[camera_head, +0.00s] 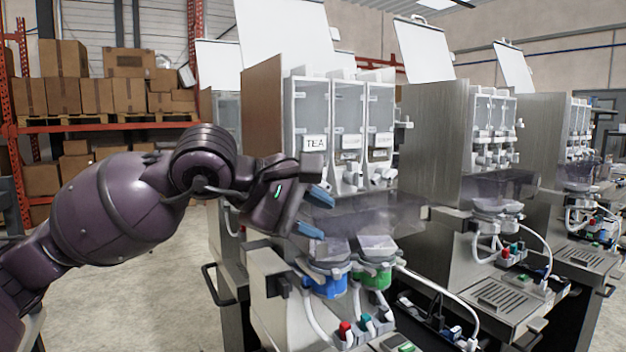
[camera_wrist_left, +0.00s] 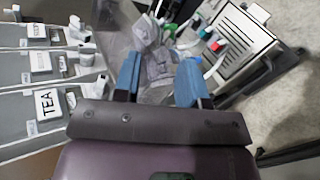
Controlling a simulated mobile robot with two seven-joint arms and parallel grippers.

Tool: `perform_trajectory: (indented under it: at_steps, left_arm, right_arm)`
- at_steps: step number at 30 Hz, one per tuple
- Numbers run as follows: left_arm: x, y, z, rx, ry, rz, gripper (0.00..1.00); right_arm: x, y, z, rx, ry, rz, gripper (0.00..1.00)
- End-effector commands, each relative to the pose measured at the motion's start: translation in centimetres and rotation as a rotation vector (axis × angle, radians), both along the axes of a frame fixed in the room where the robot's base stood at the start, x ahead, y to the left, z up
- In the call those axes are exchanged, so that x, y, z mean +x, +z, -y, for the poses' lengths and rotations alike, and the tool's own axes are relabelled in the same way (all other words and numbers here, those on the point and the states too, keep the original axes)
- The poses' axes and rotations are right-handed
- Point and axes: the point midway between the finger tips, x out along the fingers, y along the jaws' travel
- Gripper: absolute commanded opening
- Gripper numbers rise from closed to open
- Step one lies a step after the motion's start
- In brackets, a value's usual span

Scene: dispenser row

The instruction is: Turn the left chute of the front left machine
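The front left machine (camera_head: 280,288) has three clear canisters, the left one labelled TEA (camera_head: 314,142). White chutes sit below the canisters. The left chute, below the TEA canister, is mostly hidden by my gripper in the head view; in the left wrist view it shows as a white spout (camera_wrist_left: 96,88) left of my fingers. My left gripper (camera_head: 316,213) is open and empty in front of the machine, just below the TEA canister. Its blue fingers also show apart in the left wrist view (camera_wrist_left: 160,82). I see no contact with the chute. My right gripper is not in view.
Below the gripper, a clear splash guard (camera_head: 375,217) stands over blue (camera_head: 328,287) and green (camera_head: 373,278) mixing bowls with white hoses. More machines (camera_head: 435,130) stand to the right. Shelves with cardboard boxes (camera_head: 62,95) are behind at left. Open floor lies to the left.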

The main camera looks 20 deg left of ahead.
Motion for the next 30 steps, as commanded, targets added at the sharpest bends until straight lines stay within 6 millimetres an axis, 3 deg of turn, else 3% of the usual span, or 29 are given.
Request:
perform_trajectory:
  at_steps: [1, 4, 10, 17, 30]
  left_arm:
    - [0.4, 1.9, -1.4, 0.095, 0.049, 0.075, 0.38]
    - [0.8, 4.7, -3.6, 0.237, 0.137, 0.175, 0.38]
    - [0.9, 7.5, -6.0, 0.366, 0.235, 0.263, 0.38]
    - [2.6, 6.7, -5.8, 0.374, 0.242, 0.267, 0.38]
    - [8.7, 3.5, -4.4, 0.371, 0.242, 0.267, 0.38]
  right_arm:
    - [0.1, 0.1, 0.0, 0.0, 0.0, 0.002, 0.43]
    - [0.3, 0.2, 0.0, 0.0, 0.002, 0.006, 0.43]
    - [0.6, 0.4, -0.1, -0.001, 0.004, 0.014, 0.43]
    - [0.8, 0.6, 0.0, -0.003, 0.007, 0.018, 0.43]
    - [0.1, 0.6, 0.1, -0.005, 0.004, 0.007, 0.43]
